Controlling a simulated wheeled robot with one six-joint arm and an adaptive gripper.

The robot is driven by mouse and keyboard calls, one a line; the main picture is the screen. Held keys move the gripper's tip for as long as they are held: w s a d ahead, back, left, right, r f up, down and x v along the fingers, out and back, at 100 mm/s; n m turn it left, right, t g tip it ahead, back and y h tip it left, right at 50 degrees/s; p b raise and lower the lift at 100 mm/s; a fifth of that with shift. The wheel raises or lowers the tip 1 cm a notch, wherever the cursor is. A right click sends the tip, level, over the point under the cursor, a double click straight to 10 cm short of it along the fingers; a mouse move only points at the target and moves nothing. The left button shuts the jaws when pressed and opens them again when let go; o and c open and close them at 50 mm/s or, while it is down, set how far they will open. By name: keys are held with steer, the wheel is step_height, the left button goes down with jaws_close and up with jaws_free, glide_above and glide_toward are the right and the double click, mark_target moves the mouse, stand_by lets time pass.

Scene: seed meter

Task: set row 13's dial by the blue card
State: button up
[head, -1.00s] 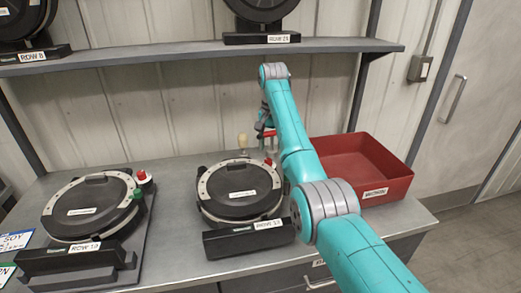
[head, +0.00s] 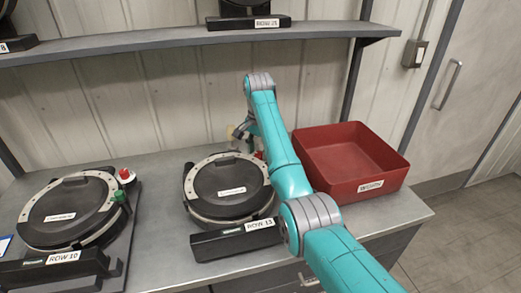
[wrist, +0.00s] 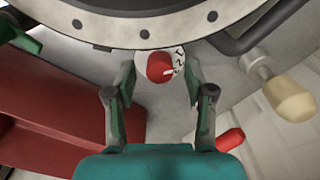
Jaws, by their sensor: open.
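Row 13's meter (head: 229,188) is a round black unit with a pale studded ring, behind a black block labelled ROW 13 (head: 259,225). Its red dial knob (wrist: 160,68) sits on a white marked plate (wrist: 179,62) below the ring in the wrist view. In the head view my arm largely hides the knob. My gripper (wrist: 160,78) is open, with one finger on each side of the knob; I cannot tell whether they touch it. A sliver of the blue card (head: 4,243) shows at the head view's left edge, its writing cut off.
Row 10's meter (head: 67,212), with red and green knobs, stands left on the bench. A red bin (head: 350,165) stands right. A cream-knobbed lever (wrist: 291,100) and a red handle (wrist: 231,139) lie right of my gripper. A shelf (head: 190,43) runs above.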

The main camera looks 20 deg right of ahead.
steer(key=shift+f, duration=0.2)
jaws_close()
steer(key=shift+n, duration=0.8)
jaws_free()
